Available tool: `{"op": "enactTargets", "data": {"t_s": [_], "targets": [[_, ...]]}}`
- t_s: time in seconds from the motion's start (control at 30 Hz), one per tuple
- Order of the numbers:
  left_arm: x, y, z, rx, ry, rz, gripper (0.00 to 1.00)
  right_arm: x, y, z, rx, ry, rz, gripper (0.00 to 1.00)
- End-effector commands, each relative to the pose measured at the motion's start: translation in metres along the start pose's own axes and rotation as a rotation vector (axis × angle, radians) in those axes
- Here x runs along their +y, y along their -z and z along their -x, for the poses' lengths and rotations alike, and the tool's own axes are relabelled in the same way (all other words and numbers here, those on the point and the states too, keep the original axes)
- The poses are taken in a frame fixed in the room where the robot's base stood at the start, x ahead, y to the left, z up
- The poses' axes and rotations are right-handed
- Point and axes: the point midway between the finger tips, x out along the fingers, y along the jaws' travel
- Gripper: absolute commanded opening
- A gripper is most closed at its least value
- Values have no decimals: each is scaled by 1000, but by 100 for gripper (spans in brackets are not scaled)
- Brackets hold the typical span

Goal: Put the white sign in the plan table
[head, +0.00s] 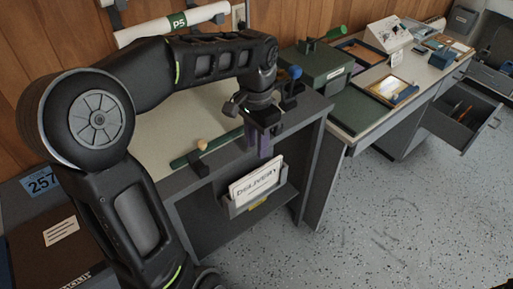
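The white sign (254,185), lettered "DELIVERY", stands tilted in a grey holder (283,196) on the front of the plan table. The plan table (222,115) has a pale top and dark grey sides. My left gripper (258,148) points down at the table's front edge, above the sign and apart from it. Nothing shows held in it, but the gap between its fingers is unclear. The lower part of the sign is hidden by the holder. My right gripper is out of view.
A green box (318,68) and a tray with papers (391,89) stand on the desk at right. A desk drawer (462,114) hangs open. The speckled floor in front is clear.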

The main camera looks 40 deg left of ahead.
Motion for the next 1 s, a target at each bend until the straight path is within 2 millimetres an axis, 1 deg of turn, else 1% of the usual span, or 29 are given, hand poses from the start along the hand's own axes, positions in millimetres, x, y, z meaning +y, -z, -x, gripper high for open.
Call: {"op": "enactTargets", "data": {"t_s": [0.67, 0.77, 0.87, 0.97, 1.0], "targets": [[0, 0, -1, 0, 0, 0, 31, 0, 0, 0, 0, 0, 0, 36], [2, 3, -6, 3, -6, -1, 31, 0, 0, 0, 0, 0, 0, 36], [12, 12, -27, 12, -36, -5, 31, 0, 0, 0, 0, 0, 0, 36], [35, 30, -71, 36, -95, -3, 31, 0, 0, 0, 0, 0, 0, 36], [50, 37, -95, 48, -127, 1, 31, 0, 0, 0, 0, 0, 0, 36]]}}
